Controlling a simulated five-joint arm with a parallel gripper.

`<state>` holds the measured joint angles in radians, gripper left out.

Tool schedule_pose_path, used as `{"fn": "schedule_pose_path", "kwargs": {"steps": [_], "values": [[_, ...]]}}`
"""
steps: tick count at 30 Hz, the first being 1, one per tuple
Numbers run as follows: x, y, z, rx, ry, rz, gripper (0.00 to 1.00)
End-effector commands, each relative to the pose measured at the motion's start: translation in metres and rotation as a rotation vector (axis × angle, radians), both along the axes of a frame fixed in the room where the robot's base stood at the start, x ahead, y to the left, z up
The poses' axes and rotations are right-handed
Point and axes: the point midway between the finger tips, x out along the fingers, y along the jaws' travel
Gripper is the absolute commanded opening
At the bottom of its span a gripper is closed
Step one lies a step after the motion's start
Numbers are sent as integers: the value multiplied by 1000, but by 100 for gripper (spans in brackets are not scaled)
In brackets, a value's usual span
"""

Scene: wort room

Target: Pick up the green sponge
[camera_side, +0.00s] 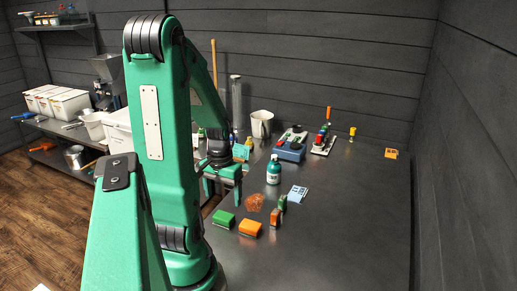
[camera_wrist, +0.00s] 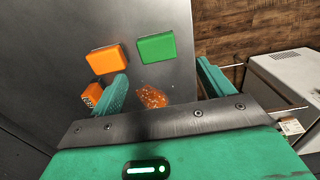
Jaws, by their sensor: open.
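The green sponge (camera_side: 224,219) is a small block flat on the dark table near its left edge. In the wrist view the green sponge (camera_wrist: 156,47) lies beyond my fingertips, sideways between the two fingers and touching neither. My gripper (camera_side: 222,195) is in the air above the table, farther from the side camera than the sponge. In the wrist view my gripper (camera_wrist: 162,68) has its fingers spread wide with nothing held between them.
An orange sponge (camera_side: 250,228) lies close beside the green one. A mottled orange item (camera_side: 255,202), an orange block (camera_side: 275,217), a small green block (camera_side: 282,202), a teal bottle (camera_side: 273,170) and a blue-white card (camera_side: 297,194) are nearby. The table's right front is clear.

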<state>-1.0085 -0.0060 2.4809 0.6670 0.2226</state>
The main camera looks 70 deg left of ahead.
Motion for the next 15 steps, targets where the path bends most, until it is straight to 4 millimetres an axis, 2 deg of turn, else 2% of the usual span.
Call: {"fn": "schedule_pose_path", "kwargs": {"steps": [4,15], "values": [[0,-1,-9,-1,1,0,80],[0,-1,-14,-1,1,0,80]]}}
